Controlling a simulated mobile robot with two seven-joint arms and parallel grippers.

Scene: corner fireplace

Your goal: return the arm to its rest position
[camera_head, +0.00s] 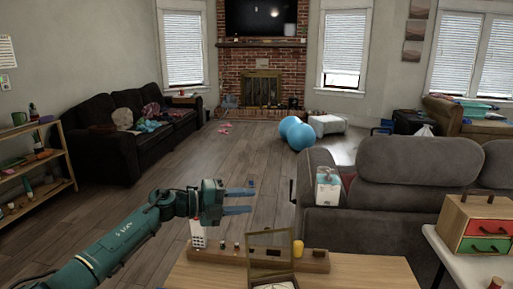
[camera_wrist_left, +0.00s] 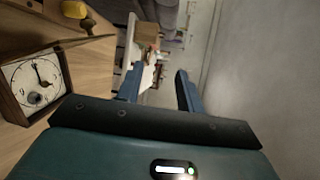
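My left arm comes in from the lower left in the head view. Its teal gripper (camera_head: 240,200) is held in the air over the far left part of the wooden table, with its blue fingers pointing right. In the left wrist view the two blue fingers (camera_wrist_left: 158,88) stand apart with nothing between them, so the gripper is open and empty. My right gripper shows in neither view.
Below and right of the gripper, the wooden table (camera_head: 365,272) bears a wooden rack (camera_head: 312,260) with small items and an open box with a dial (camera_wrist_left: 38,78). A grey sofa (camera_head: 400,185) stands beyond. A shelf (camera_head: 45,190) is at left; the floor (camera_head: 200,155) between is clear.

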